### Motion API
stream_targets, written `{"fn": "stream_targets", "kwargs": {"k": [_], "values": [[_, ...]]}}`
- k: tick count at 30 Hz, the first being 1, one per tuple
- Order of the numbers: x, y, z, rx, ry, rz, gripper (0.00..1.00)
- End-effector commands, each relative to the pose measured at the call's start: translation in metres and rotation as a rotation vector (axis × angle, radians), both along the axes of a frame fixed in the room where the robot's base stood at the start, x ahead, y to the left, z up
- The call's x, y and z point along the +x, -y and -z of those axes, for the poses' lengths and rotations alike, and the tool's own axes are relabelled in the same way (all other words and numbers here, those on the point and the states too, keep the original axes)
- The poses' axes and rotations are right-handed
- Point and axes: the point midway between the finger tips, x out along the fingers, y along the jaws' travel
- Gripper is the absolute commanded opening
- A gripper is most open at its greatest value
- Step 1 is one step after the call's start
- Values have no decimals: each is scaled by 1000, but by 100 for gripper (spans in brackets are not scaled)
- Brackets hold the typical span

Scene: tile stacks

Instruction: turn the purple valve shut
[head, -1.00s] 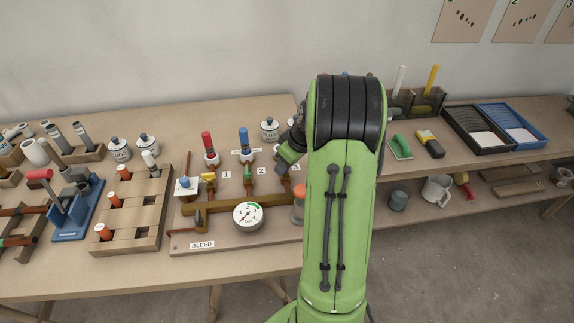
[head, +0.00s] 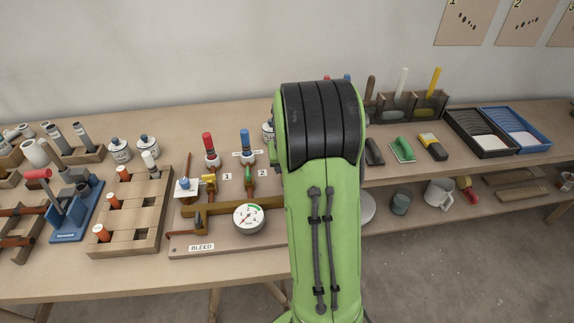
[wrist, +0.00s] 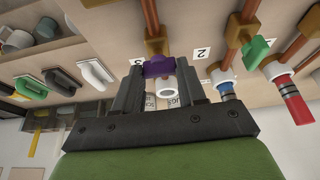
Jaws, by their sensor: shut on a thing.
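The purple valve (wrist: 158,66) shows in the wrist view as a purple handle on a copper pipe with a brass fitting (wrist: 157,47). My gripper (wrist: 158,73) has its two dark fingers on either side of the purple handle and is shut on it. A white collar (wrist: 166,89) shows between the fingers. Part of the handle is hidden by the fingers. In the head view my green arm hides the purple valve and my gripper.
A green valve (wrist: 257,52) and pipes with blue (wrist: 231,108) and red (wrist: 295,103) ends stand beside it in the wrist view. In the head view a gauge (head: 248,218) and a BLEED label (head: 201,247) sit on the panel, left of my arm.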

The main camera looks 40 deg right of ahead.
Motion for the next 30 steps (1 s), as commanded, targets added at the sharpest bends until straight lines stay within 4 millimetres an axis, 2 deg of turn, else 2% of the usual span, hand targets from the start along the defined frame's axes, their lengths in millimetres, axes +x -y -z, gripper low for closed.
{"fn": "stream_targets", "kwargs": {"k": [17,18,22,23,30], "values": [[1,0,-1,-1,2,34,10],[1,0,-1,-1,2,34,43],[1,0,-1,-1,2,32,63],[0,0,-1,0,1,32,66],[0,0,-1,0,0,31,66]]}}
